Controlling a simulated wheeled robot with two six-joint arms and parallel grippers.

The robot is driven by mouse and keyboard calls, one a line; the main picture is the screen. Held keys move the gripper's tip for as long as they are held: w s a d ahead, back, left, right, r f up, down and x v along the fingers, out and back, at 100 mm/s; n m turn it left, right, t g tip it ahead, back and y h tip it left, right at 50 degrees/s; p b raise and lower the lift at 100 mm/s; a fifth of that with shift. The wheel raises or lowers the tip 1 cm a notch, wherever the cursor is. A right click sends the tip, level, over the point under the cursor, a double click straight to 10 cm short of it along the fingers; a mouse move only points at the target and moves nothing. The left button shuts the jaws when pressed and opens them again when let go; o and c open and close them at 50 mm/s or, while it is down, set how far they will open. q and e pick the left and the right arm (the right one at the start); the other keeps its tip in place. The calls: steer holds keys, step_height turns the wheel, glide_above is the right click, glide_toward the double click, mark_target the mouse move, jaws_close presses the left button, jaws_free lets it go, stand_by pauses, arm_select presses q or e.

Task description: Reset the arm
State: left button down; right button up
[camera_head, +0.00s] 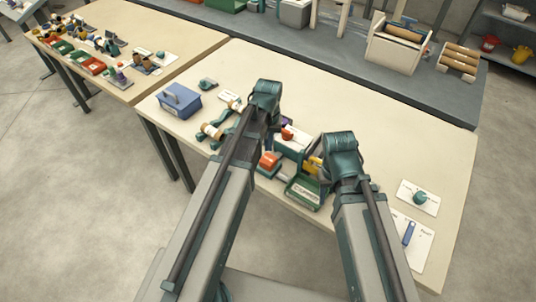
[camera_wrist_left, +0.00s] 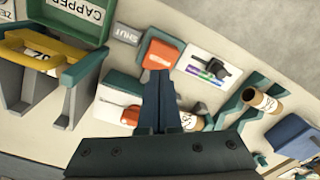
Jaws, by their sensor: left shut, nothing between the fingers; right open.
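My left gripper (camera_wrist_left: 160,85) is shut and empty, its dark fingers close together above the bench beside a white block with an orange-red part (camera_wrist_left: 128,114). In the head view my left arm hides most of the gripper. A red-orange block (camera_wrist_left: 160,52) lies just past the fingertips, and it also shows in the head view (camera_head: 269,161).
A cardboard roll (camera_wrist_left: 262,100) lies on a teal stand, with a blue box (camera_head: 180,100) at the bench's left. Cards with a teal knob (camera_head: 420,198) and a blue handle (camera_head: 408,232) lie at the right. The bench's back right is clear.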

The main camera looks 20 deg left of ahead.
arm_select(q)
steer(key=shift+r, duration=0.45)
steer(key=s+d+m+y, duration=0.1)
steer(key=s+d+m, duration=0.4)
steer(key=s+d, duration=0.5)
steer(key=s, duration=0.4)
steer(key=shift+s+d+m, duration=0.15)
steer(key=shift+d+m, duration=0.1)
steer(key=shift+m, duration=0.15)
steer(key=c, duration=1.6)
jaws_free()
